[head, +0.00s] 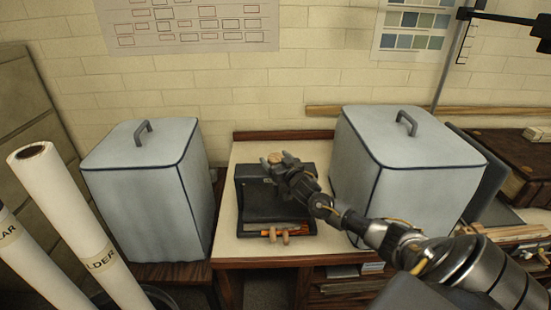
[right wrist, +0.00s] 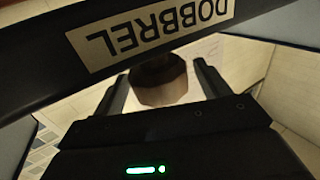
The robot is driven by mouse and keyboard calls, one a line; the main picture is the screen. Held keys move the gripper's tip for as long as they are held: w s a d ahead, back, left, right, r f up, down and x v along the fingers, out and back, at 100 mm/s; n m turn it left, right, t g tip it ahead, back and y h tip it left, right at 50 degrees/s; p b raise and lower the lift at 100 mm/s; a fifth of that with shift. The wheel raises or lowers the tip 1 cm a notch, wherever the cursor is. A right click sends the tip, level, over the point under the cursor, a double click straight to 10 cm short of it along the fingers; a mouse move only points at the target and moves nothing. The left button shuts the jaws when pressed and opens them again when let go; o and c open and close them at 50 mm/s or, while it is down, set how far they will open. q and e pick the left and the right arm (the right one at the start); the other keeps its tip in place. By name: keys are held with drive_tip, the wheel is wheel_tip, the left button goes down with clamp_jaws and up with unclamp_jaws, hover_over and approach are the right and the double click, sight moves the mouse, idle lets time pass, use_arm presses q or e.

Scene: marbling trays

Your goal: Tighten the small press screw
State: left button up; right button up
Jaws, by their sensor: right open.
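The small press is a dark, boxy thing (head: 252,207) on the pale table between two covered boxes. A round wooden knob (head: 285,157), apparently the head of its screw, shows at the top beside my right gripper (head: 277,166). In the right wrist view the brown faceted knob (right wrist: 162,88) sits between the two fingers of my open right gripper (right wrist: 158,84), with gaps visible on both sides. A dark bar (right wrist: 45,75) of the press with an upside-down "DOBBREL" label crosses in front. My left gripper is not in view.
Grey-blue covered boxes stand close on the left (head: 150,195) and right (head: 400,160) of the press. Small wooden-ended items (head: 285,237) lie at the press's front. Rolled paper tubes (head: 85,240) lean at the left. Bare table (head: 250,250) shows in front.

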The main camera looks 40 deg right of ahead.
drive_tip(key=shift+w, duration=0.1)
drive_tip(key=c, duration=1)
drive_tip(key=shift+o, duration=0.2)
drive_tip(key=shift+h, duration=0.3)
